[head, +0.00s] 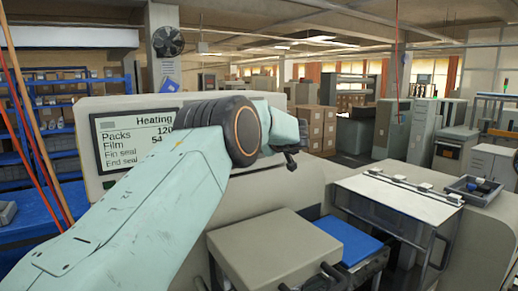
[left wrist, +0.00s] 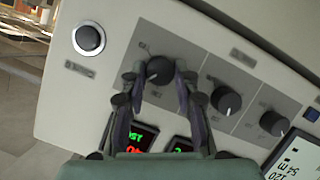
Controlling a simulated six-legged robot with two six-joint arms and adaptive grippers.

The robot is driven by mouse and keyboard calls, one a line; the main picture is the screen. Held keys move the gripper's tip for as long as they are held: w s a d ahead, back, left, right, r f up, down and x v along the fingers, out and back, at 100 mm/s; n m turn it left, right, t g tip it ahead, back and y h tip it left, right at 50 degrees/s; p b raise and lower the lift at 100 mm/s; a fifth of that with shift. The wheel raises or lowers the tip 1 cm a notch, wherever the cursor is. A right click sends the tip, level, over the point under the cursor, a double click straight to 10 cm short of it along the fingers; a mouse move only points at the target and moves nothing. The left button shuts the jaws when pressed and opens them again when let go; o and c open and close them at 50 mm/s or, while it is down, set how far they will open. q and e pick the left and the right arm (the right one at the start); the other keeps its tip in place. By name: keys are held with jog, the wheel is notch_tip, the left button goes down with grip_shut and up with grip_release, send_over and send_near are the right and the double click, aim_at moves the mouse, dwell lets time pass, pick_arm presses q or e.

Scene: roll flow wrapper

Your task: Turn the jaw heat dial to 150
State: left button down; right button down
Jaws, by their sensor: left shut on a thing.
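In the left wrist view, a round black dial (left wrist: 160,70) with a pale pointer mark sits on the light panel. The fingers of my left gripper (left wrist: 157,77) are on both sides of this dial and shut on it. Two more black dials, a middle one (left wrist: 226,100) and a right one (left wrist: 273,123), lie in a row with it. The labels are too small to read, so I cannot tell by name which is the jaw heat dial. In the head view my left gripper (head: 289,154) shows only in part, and the dials are hidden. My right gripper is not in view.
A round push button (left wrist: 89,39) is left of the dials. A red display (left wrist: 138,139) is partly behind my fingers. The machine's screen (head: 135,137) reads Heating, with Packs and Film lines; my arm covers part of it. A grey cover (head: 270,250) stands below.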

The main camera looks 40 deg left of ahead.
pick_arm(q)
jog(key=shift+w+r+m+g, duration=0.15)
jog(key=shift+m+g, duration=0.45)
jog(key=shift+m, duration=0.3)
jog(key=c, duration=1)
grip_release()
jog(key=shift+a, duration=0.1)
jog(key=v, duration=1.2)
